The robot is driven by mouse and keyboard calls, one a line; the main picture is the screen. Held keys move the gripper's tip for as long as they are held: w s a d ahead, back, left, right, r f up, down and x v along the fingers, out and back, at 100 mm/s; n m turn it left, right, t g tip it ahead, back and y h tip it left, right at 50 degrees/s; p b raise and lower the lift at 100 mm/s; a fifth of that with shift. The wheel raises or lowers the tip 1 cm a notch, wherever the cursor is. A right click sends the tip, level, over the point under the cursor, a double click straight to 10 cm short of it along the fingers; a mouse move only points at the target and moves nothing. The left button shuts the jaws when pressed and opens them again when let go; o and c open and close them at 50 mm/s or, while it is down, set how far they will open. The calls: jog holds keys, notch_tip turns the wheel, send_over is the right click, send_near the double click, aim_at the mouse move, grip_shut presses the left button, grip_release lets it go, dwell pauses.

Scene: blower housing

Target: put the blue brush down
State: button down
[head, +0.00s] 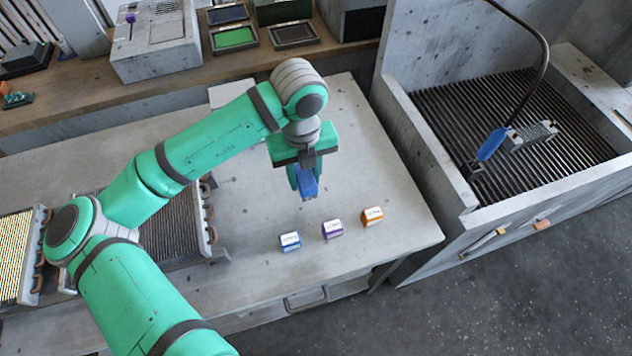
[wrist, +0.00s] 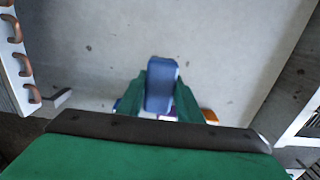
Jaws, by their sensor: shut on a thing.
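My gripper (head: 306,184) is over the grey table in the head view, shut on a blue brush (head: 308,186). The brush hangs between the green fingers. In the wrist view my gripper (wrist: 159,98) holds the same blue brush (wrist: 161,84), and its blue top faces the camera. The brush's lower end is mostly hidden by the fingers, and I cannot tell how high it is above the table (head: 350,150).
A blue block (head: 290,242), a purple block (head: 332,229) and an orange block (head: 372,217) stand near the table's front edge. Finned coils (head: 172,232) lie to the left. A sink with a grate (head: 440,110) is at right. The table's right part is bare.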

jog(key=w+d+f, duration=0.2)
jog(key=f, duration=0.1)
jog(key=shift+d+f, duration=0.2)
jog(key=shift+d, duration=0.1)
jog(key=shift+w+f, duration=0.15)
jog(key=shift+f, duration=1.5)
jog(key=shift+f, duration=0.1)
jog(key=c, duration=1.3)
grip_release()
jog(key=shift+o, duration=0.2)
notch_tip(320, 180, up, 12)
